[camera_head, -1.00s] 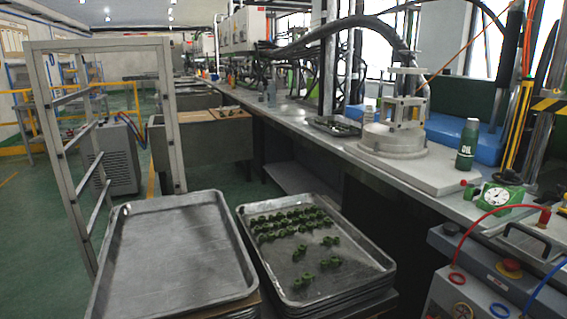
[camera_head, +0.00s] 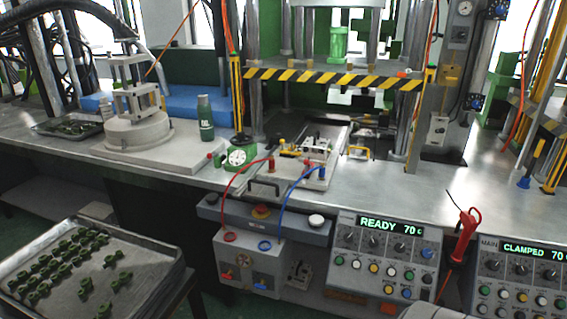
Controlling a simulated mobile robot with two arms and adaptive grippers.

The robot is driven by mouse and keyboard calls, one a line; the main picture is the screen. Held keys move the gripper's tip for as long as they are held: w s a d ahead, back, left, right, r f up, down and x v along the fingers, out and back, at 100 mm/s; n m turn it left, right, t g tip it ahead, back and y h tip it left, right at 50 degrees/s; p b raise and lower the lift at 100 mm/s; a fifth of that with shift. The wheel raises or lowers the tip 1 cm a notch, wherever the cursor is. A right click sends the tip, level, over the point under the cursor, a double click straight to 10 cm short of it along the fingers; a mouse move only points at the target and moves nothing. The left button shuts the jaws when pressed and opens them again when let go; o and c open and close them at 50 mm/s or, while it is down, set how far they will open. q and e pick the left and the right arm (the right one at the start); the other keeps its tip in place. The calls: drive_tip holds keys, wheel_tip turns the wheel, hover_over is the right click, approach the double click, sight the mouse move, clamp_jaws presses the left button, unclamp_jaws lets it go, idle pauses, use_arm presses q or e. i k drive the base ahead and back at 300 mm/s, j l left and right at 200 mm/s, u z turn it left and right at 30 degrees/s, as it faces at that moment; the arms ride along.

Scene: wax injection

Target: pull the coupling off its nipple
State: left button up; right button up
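A red coupling (camera_head: 271,164) stands upright at the left end of the mould plate in front of the press, with a red hose (camera_head: 233,184) running from it down to the grey box. At the right end of the plate another coupling (camera_head: 322,172) sits at the end of a blue hose (camera_head: 287,200). The nipples under them are too small to make out. Which of the two the task means cannot be told.
The mould plate (camera_head: 300,178) lies on the steel bench below a striped bar (camera_head: 330,78). A dial gauge (camera_head: 238,157) and green bottle (camera_head: 205,118) stand left of it. Control panels (camera_head: 385,255) front the bench. A tray (camera_head: 150,268) of green parts is at lower left.

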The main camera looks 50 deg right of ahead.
sight(321, 171)
drive_tip(key=z, duration=1.8)
drive_tip(key=i+l+z, duration=0.3)
drive_tip(key=i+l, duration=0.65)
drive_tip(key=i, duration=0.05)
